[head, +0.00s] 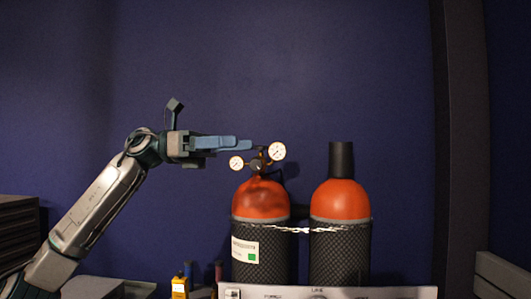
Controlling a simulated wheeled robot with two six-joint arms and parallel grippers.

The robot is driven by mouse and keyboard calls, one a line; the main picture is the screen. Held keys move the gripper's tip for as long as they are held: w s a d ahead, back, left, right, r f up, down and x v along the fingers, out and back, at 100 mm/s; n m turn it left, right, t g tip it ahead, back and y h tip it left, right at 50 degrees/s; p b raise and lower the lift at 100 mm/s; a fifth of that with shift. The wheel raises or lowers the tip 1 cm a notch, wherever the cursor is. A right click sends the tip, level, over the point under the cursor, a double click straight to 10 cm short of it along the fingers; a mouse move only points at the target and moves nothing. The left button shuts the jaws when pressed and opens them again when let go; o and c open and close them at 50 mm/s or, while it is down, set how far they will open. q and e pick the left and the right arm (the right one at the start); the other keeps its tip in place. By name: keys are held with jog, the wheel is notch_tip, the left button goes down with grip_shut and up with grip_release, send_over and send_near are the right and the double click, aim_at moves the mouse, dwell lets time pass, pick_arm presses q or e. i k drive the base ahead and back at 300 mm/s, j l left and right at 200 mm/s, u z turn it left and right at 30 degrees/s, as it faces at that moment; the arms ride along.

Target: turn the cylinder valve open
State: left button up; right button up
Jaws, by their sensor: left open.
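Two gas cylinders with orange tops and dark mesh sleeves stand side by side in the head view. The left cylinder (261,198) carries a regulator with two round white gauges (277,151) and a valve (258,165) at its neck. The right cylinder (339,197) has a tall black cap (341,159). My left gripper (250,145) comes in from the left with blue fingers, level with the gauges. It is open, and its fingertips are at the regulator's upper left. I cannot tell whether they touch it. The valve's handle is small and partly unclear. My right gripper is not in view.
A chain (300,230) runs across both cylinders. A white labelled panel (390,292) stands in front at the bottom. A yellow item (180,287) and small bottles are at lower left. A dark drawer unit (17,240) stands at far left.

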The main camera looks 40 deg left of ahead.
aim_at(261, 148)
jog(key=i+j, duration=0.25)
jog(key=j, duration=0.2)
jog(key=i+j, duration=0.3)
jog(key=j, duration=0.15)
jog(key=i+j, duration=0.25)
jog(key=j, duration=0.2)
jog(key=i+j, duration=0.25)
jog(key=j, duration=0.2)
jog(key=i+j, duration=0.25)
jog(key=j, duration=0.2)
